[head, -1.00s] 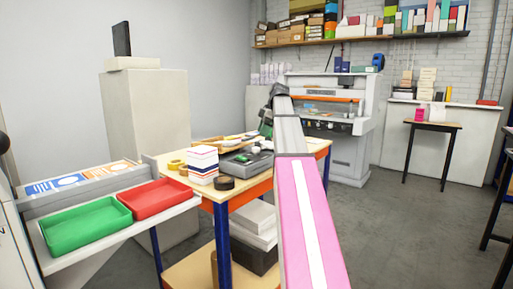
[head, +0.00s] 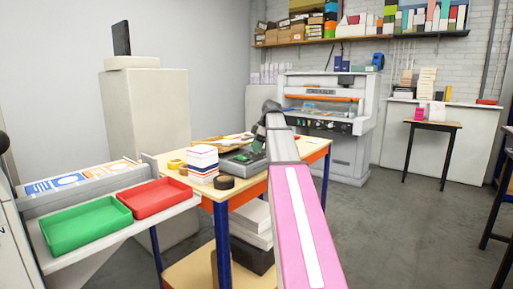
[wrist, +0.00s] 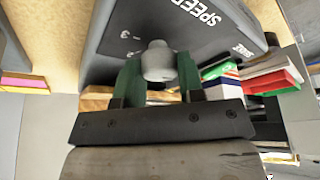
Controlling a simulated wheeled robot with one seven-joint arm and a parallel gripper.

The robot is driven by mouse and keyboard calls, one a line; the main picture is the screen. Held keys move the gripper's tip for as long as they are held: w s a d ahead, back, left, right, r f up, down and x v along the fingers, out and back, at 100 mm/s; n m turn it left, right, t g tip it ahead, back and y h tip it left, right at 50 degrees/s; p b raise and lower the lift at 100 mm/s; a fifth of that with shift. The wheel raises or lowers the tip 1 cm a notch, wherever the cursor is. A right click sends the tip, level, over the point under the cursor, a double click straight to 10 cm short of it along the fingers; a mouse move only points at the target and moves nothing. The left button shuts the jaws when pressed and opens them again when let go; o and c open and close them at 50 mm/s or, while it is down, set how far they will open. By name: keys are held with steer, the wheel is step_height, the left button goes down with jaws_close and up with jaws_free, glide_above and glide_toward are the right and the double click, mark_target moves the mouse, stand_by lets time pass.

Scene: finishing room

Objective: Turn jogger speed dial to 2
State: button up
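The jogger (head: 236,165) is a dark grey machine on the wooden table. In the wrist view its sloping panel (wrist: 110,35) shows the white word "SPEED" and a "3" among small marks. The speed dial (wrist: 158,62) is a light grey round knob on this panel. My gripper (wrist: 159,72) has its two green fingers on either side of the dial, and both appear to touch it. Which mark the dial points to cannot be made out. In the head view my gripper (head: 255,143) is over the jogger and my arm partly hides the machine.
A white box (head: 203,164) and a dark tape roll (head: 224,183) stand on the table (head: 248,190) left of the jogger. Green (head: 85,225) and red (head: 153,198) trays lie at the left. A large grey machine (head: 350,150) stands behind.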

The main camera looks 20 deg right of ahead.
steer(key=shift+c, duration=0.9)
steer(key=shift+m, duration=0.3)
steer(key=m+t, duration=0.1)
steer(key=m, duration=0.1)
steer(key=m+t+h, duration=0.1)
steer(key=m, duration=0.2)
steer(key=shift+s, duration=0.15)
steer(key=m+h, duration=0.1)
steer(key=m, duration=0.2)
steer(key=m+t+h, duration=0.1)
steer(key=m, duration=0.2)
steer(key=shift+a+m, duration=0.15)
steer(key=shift+m, duration=0.15)
steer(key=m+h, duration=0.1)
steer(key=m, duration=0.2)
steer(key=m+h, duration=0.1)
steer(key=m, duration=0.2)
steer(key=shift+a+h, duration=0.1)
steer(key=shift+h, duration=0.2)
steer(key=m, duration=0.2)
steer(key=m+h, duration=0.1)
steer(key=m, duration=0.2)
steer(key=shift+m+g+h, duration=0.3)
